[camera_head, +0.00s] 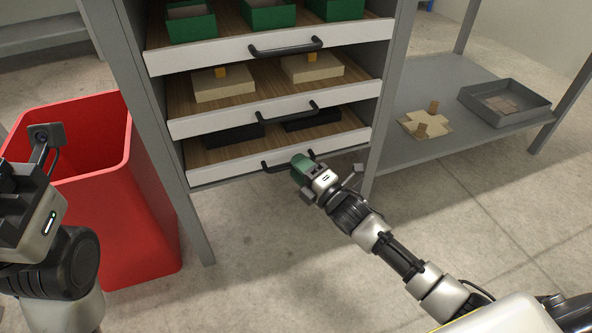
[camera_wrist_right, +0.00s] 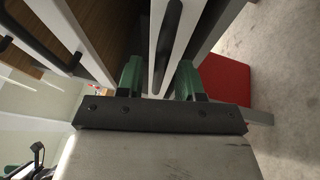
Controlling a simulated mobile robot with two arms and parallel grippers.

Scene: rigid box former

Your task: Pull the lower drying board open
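The lower drying board (camera_head: 222,173) is the lowest of the rack's boards, with a white front and a dark bar handle (camera_head: 273,168). Dark flat items lie on its wooden surface. My right gripper (camera_head: 300,166) is at the right part of this handle, its green fingers hiding some of it. In the right wrist view, the fingers (camera_wrist_right: 158,80) stand apart, with the dark handle (camera_wrist_right: 169,40) between them and gaps visible beside it. My left gripper (camera_head: 25,200) is at the left edge, away from the rack, its fingertips unclear.
The middle board (camera_head: 205,123) with pale boxes and the upper board (camera_head: 200,57) with green boxes are above. A grey rack post (camera_head: 170,150) and a red bin (camera_head: 140,220) stand left. A low shelf (camera_head: 450,75) with a grey tray (camera_head: 525,118) is right. Floor in front is clear.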

